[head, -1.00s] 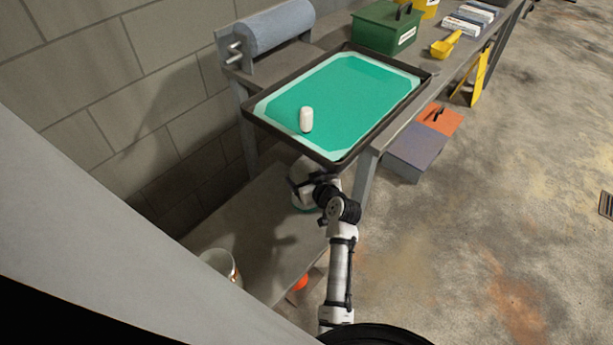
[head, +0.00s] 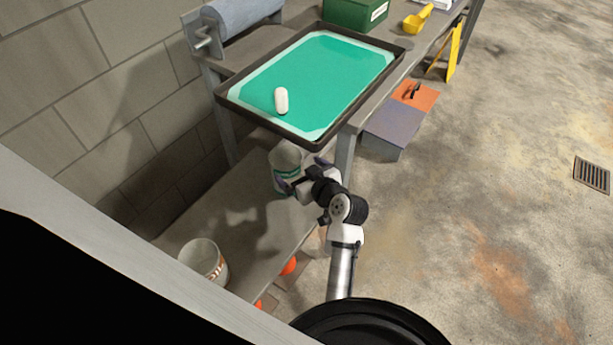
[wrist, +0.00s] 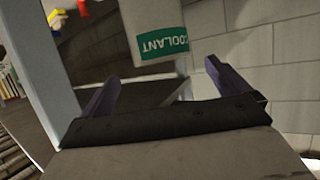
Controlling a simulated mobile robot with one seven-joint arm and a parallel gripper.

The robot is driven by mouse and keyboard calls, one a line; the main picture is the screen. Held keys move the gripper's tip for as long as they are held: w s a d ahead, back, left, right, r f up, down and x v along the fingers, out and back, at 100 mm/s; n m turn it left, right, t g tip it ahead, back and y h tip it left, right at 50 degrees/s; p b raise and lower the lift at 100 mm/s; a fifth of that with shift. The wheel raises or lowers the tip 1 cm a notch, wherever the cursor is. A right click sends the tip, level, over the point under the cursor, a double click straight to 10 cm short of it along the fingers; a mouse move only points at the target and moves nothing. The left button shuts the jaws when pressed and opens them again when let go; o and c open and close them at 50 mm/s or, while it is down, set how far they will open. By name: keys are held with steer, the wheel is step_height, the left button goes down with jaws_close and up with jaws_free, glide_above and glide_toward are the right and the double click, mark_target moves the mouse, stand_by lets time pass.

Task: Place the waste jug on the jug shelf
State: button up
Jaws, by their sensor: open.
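The jug (head: 286,158) is pale, with a green label band, and stands upright on the lower shelf (head: 165,222) under the bench. The wrist view shows the jug (wrist: 150,20) upside down, with "COOLANT" readable on the label; any other wording is out of sight. My gripper (head: 301,174) is at the jug's near right side, its fingers apart. In the wrist view the open fingers of my gripper (wrist: 162,72) point toward the jug, which sits beyond and between them. No grip on the jug shows.
A dark-rimmed tray (head: 232,100) with a green surface sits on the bench above, bearing a small white cylinder (head: 281,101). A white bucket (head: 204,262) stands on the lower shelf's near end. A bench leg (head: 344,157) is close to my gripper. Open floor lies right.

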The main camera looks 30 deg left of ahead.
steer(key=shift+v, duration=1.6)
